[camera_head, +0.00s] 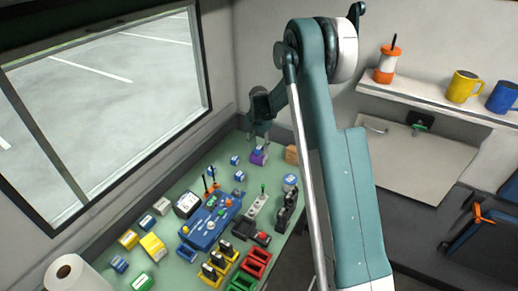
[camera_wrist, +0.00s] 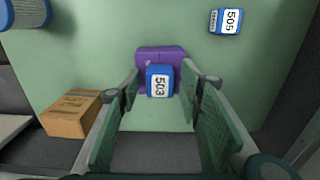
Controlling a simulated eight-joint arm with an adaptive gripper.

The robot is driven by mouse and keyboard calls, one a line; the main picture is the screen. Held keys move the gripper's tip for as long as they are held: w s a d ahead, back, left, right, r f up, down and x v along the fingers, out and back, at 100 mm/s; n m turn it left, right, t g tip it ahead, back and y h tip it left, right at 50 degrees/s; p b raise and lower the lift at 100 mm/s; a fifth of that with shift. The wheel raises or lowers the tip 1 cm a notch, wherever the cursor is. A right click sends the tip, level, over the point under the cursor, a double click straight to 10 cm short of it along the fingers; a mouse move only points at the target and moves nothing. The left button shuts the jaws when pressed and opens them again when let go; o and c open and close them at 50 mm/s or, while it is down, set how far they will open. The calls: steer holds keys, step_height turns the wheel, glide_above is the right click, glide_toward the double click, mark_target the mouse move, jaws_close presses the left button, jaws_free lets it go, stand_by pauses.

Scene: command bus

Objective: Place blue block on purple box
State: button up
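A blue block with a white label reading 503 (camera_wrist: 159,82) is in the middle of the wrist view. It appears to rest on the purple box (camera_wrist: 150,54), toward the box's near side; exact contact underneath is hidden. My gripper (camera_wrist: 160,86) is open, with a finger on each side of the block and visible gaps between. In the head view my gripper (camera_head: 259,137) is just above the purple box (camera_head: 257,158) at the table's far end; the block there is small and partly hidden.
Another blue block, labelled 505 (camera_wrist: 227,21), lies on the green table at upper right. A cardboard box (camera_wrist: 70,115) is left of my gripper. A blue cylinder (camera_wrist: 28,12) stands at upper left. Control panels and switches (camera_head: 210,220) crowd the table's nearer part.

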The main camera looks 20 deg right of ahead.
mark_target(259, 148)
steer(key=shift+r, duration=0.15)
step_height(259, 148, up, 12)
steer(key=shift+p, duration=0.3)
stand_by(0.4)
stand_by(0.5)
steer(key=s+a+r+n+t, duration=0.2)
steer(key=s+r, duration=0.9)
steer(key=s, duration=0.1)
steer(key=s+a+r+n+t, duration=0.1)
steer(key=s+a+r+n, duration=0.1)
steer(key=s+r, duration=0.9)
steer(key=s+a+f+n+t, duration=0.1)
steer(key=s+f+n+t, duration=0.1)
steer(key=s, duration=1.2)
steer(key=s+f+n+t, duration=0.1)
steer(key=s+n+t, duration=0.1)
steer(key=s, duration=1.3)
steer(key=shift+s+a+f+n, duration=0.2)
steer(key=shift+a+f+n, duration=0.15)
steer(key=shift+n, duration=0.15)
